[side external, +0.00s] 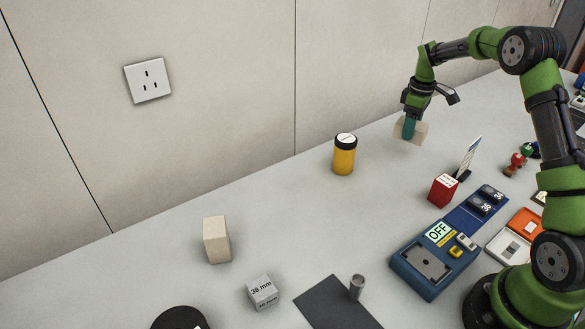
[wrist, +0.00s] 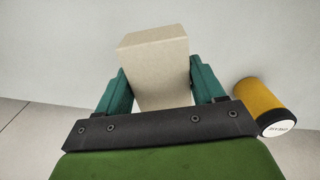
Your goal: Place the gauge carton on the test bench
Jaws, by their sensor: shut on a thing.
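My gripper (side external: 410,127) is shut on a plain beige block-shaped carton (side external: 422,131) near the wall at the back right. In the wrist view the carton (wrist: 156,72) sits between the two teal fingers, with no label on the faces that show. I cannot tell whether it is the gauge carton or whether it touches the table. A blue unit (side external: 434,268) with a grey plate and an "OFF" display stands at the front right; it may be the test bench.
A yellow can (side external: 344,158) stands left of my gripper. Another beige block (side external: 217,240), a "38 mm" box (side external: 262,292) and dark mat (side external: 334,306) lie front left. The table's middle is clear.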

